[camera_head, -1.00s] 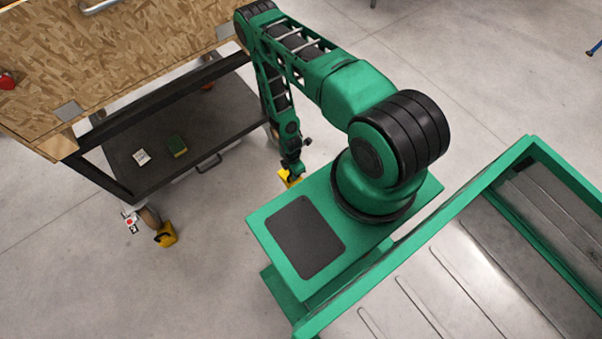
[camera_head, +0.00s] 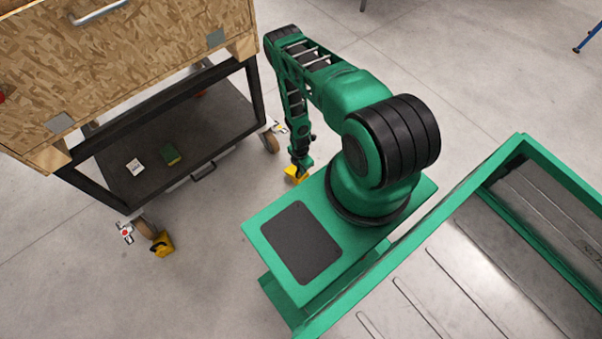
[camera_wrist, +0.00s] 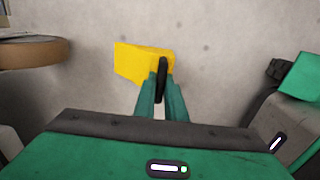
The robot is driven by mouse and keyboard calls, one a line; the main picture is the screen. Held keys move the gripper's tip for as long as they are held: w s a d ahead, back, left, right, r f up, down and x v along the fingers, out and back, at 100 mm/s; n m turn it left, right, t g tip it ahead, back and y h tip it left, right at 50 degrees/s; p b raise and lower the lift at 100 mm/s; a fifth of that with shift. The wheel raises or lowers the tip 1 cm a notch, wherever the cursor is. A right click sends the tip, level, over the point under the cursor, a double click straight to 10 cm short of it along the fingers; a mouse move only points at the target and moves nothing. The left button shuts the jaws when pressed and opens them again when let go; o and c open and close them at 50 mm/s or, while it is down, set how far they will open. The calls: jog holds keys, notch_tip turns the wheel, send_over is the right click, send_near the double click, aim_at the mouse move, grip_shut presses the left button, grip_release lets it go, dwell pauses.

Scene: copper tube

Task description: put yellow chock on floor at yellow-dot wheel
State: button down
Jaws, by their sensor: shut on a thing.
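A yellow chock (camera_head: 291,174) is at the end of my arm, in the gap between the cart and my base. My gripper (camera_head: 301,164) is shut on it. In the wrist view the yellow chock (camera_wrist: 140,64) sits at the fingertips of my gripper (camera_wrist: 163,72), with a black handle between the fingers. I cannot tell whether the chock touches the floor. A cart wheel (camera_head: 271,142) with a white and yellow tag (camera_head: 279,127) is up and left of the chock, apart from it. A wheel also shows at the left of the wrist view (camera_wrist: 35,52).
Another yellow chock (camera_head: 162,244) is on the floor against the near wheel (camera_head: 146,228), which has a red-marked tag (camera_head: 125,232).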

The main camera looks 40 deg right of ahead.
aim_at(295, 169)
jog(key=shift+w+d+f, duration=0.1)
jog(key=shift+w+d, duration=0.1)
jog(key=shift+f, duration=2)
jog(key=c, duration=1.8)
grip_release()
jog(key=shift+f, duration=0.1)
